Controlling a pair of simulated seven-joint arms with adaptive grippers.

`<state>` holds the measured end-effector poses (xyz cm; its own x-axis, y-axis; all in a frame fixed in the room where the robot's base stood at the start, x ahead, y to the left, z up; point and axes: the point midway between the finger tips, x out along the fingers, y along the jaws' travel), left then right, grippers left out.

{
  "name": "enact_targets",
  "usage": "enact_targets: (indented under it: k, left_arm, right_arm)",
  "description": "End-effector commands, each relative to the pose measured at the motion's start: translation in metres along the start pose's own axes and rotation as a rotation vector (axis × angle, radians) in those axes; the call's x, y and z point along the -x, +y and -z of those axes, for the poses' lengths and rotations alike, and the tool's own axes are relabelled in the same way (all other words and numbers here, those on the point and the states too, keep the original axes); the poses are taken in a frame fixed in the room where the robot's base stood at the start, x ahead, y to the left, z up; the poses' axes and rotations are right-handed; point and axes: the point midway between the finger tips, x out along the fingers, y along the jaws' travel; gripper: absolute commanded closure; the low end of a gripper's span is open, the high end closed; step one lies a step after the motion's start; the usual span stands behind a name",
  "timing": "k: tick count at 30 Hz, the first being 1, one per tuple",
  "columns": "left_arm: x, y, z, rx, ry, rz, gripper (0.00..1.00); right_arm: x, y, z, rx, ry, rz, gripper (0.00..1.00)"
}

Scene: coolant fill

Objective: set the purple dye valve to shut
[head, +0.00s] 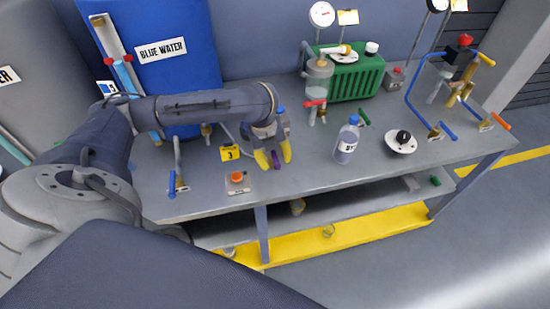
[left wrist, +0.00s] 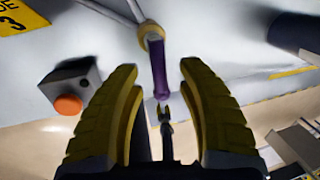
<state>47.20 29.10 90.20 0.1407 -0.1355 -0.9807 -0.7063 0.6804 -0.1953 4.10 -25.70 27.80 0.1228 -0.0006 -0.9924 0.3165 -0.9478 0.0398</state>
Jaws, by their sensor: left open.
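The purple valve handle (left wrist: 159,75) points toward me in the left wrist view, fixed to a brass valve body (left wrist: 150,32) on a thin pipe. In the head view a little of the purple handle (head: 276,161) shows between the yellow fingers. My left gripper (head: 274,162) is open, its fingers pointing down near the table's front edge. In the left wrist view its fingertips (left wrist: 159,66) stand on either side of the handle, with a gap on each side. Whether they are at the handle's height is hard to tell. My right gripper is not in view.
A box with an orange button (head: 237,178) and a yellow number sign (head: 230,152) stand left of the gripper. A valve with a blue handle (head: 172,184) is farther left.

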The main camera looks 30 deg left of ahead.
Motion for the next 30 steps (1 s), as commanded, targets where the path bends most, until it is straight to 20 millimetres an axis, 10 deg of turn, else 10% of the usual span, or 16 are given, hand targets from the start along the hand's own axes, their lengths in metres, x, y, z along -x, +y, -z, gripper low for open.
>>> enact_targets:
  k: [4, 15, 30]
  left_arm:
    - [0.0001, 0.0000, 0.0000, 0.000, 0.000, 0.000, 0.60]
    - [0.0001, 0.0001, 0.0000, 0.000, 0.000, 0.000, 1.00]
    - [-0.0006, -0.0009, 0.0003, 0.032, -0.006, -0.002, 1.00]
  right_arm:
    - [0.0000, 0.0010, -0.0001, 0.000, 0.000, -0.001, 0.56]
    - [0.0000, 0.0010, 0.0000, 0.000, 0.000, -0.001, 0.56]
    - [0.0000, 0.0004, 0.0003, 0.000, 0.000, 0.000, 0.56]
